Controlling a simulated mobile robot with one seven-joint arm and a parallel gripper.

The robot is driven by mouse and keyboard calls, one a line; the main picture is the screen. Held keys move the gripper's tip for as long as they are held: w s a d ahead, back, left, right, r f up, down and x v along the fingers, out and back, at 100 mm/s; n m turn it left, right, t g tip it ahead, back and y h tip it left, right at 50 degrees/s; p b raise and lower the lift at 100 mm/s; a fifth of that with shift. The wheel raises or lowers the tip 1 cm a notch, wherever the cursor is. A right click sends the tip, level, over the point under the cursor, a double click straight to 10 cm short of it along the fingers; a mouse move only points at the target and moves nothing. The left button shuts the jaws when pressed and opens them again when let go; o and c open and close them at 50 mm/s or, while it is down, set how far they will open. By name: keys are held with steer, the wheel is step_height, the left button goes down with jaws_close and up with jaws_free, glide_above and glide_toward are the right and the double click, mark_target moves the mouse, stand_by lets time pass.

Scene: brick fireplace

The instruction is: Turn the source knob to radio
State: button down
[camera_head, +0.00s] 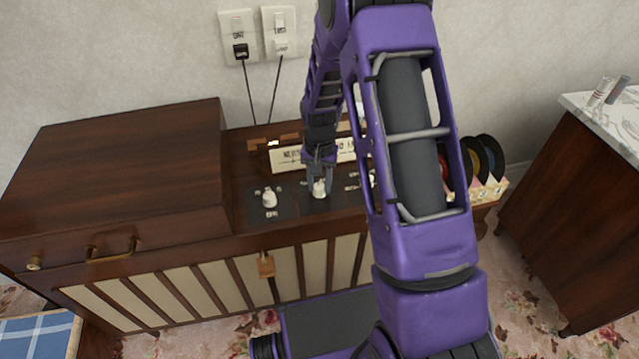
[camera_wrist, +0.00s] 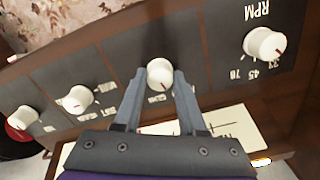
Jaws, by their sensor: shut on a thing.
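A cream knob (camera_head: 319,189) stands on the dark control panel of the wooden console, second from the left. It also shows in the wrist view (camera_wrist: 160,72), at the centre. My gripper (camera_head: 319,180) reaches down from above, with one finger on each side of this knob, shut on it. In the wrist view my gripper (camera_wrist: 159,78) comes from below, its two grey fingertips at the knob's sides. The small lettering by this knob is upside down in the wrist view and partly hidden by the fingers, so I cannot read it or tell the pointer's setting.
The RPM knob (camera_wrist: 264,44) is to one side; two more knobs (camera_wrist: 78,98) (camera_wrist: 24,117) are on the other. A pale dial strip (camera_head: 287,158) lies behind. A closed wooden lid (camera_head: 125,165) is at left, records (camera_head: 488,157) at right.

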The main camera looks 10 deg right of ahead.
mark_target(320, 186)
steer(key=shift+n, duration=1.4)
steer(key=shift+c, duration=2.4)
jaws_free()
step_height(320, 186, up, 18)
steer(key=p, duration=0.2)
steer(key=shift+f+p, duration=0.25)
steer(key=shift+p, duration=0.05)
